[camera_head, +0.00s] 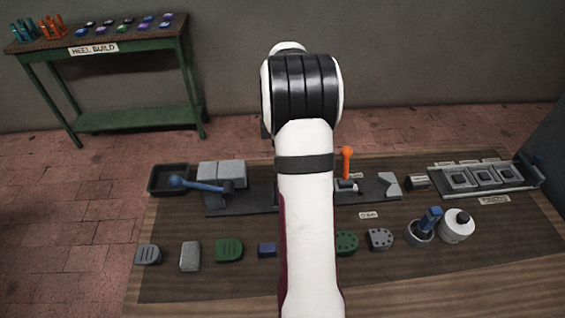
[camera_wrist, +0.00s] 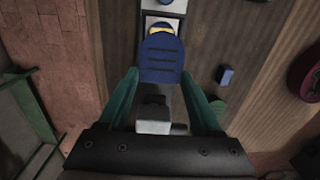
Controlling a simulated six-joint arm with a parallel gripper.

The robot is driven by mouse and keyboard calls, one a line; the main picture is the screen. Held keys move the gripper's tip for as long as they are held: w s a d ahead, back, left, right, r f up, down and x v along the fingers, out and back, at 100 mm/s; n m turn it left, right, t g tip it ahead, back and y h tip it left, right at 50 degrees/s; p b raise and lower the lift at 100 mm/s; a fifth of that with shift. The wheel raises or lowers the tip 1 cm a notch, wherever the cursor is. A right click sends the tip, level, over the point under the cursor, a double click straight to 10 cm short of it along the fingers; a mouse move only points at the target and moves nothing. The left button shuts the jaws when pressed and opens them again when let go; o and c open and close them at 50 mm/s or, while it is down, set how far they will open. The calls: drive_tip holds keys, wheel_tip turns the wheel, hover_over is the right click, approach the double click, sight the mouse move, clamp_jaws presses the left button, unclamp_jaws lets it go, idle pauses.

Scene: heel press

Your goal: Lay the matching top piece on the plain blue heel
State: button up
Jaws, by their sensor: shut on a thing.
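My gripper (camera_wrist: 160,73) shows in the wrist view with its two green fingers on either side of a blue slotted top piece (camera_wrist: 161,58), shut on it. I cannot tell whether the two touch. In the head view my arm hides the gripper and the held piece.
A small blue block (camera_head: 266,249) and a green slotted piece (camera_head: 229,250) lie on the table. The press with a blue lever (camera_head: 196,185) stands left, an orange lever (camera_head: 346,160) right of my arm.

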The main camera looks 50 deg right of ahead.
drive_tip(key=shift+f, duration=4)
drive_tip(key=shift+f, duration=0.45)
drive_tip(key=o, duration=1.4)
wheel_tip(320, 180, up, 16)
drive_tip(key=shift+f, duration=0.1)
drive_tip(key=s+a+r+m, duration=0.2)
drive_tip(key=a+m, duration=0.1)
drive_tip(key=a, duration=0.5)
drive_tip(key=s+a+r+m+y, duration=0.1)
drive_tip(key=s+a+m, duration=0.1)
drive_tip(key=a, duration=0.7)
drive_tip(key=s+a+r+m, duration=0.2)
drive_tip(key=a+m, duration=0.1)
drive_tip(key=a, duration=0.5)
drive_tip(key=s+a+f+m, duration=0.4)
drive_tip(key=s+a+m, duration=0.2)
drive_tip(key=s+a, duration=0.3)
drive_tip(key=s, duration=0.3)
drive_tip(key=shift+a+m+y, duration=0.3)
drive_tip(key=shift+m+y, duration=0.1)
